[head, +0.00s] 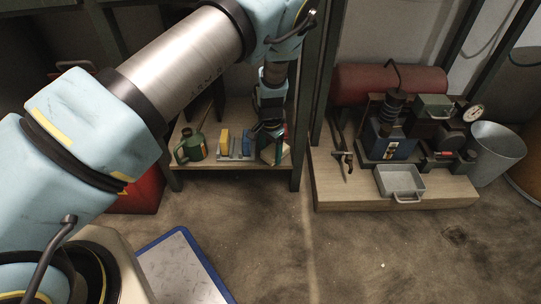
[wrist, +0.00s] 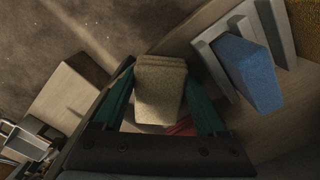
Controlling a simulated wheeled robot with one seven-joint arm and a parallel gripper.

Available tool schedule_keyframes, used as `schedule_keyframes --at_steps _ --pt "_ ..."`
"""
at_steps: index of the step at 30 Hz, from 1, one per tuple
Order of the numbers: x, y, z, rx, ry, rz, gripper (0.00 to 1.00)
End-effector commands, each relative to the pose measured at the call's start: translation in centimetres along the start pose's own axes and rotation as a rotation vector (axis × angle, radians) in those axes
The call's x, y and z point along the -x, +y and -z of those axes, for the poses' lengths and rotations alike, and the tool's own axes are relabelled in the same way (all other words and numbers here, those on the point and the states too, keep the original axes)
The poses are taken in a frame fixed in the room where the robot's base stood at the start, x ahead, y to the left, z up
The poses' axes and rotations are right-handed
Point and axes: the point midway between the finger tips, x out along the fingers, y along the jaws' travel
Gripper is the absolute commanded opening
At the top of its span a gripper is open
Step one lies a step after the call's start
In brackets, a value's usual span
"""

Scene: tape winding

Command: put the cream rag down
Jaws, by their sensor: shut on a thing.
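The cream rag (wrist: 160,88), a folded block-like pad, sits between the green fingers of my gripper (wrist: 160,76) in the wrist view. My gripper is shut on it. In the head view my gripper (head: 272,146) is over the right end of the low wooden shelf (head: 215,164), beside the post. The rag is small and partly hidden by the fingers there. I cannot tell whether the rag touches the shelf.
Left of my gripper, a grey rack (head: 234,157) holds a blue block (head: 246,143) and a yellow block (head: 225,141). A green can (head: 190,148) stands further left. A dark post (head: 303,125) is close on the right. A red thing (wrist: 182,127) shows behind the rag.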

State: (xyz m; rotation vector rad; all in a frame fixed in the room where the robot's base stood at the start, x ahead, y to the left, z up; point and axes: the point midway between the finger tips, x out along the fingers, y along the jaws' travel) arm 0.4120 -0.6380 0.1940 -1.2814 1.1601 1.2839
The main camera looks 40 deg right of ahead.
Motion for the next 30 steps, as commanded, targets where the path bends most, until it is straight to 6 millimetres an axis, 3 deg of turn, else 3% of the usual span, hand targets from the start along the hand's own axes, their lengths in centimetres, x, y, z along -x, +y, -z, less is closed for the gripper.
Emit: schedule_keyframes --at_steps 9,10,16,25,30 --pt "-0.1 0.0 0.0 -0.001 0.000 0.001 0.22" --pt "-0.1 0.0 0.0 -0.001 0.001 0.001 0.76" --pt "-0.1 0.0 0.0 0.000 0.001 0.001 0.98" --pt "0.1 0.0 0.0 0.000 0.002 0.000 1.00" --pt "2.6 0.0 0.1 0.001 0.002 0.002 1.00"
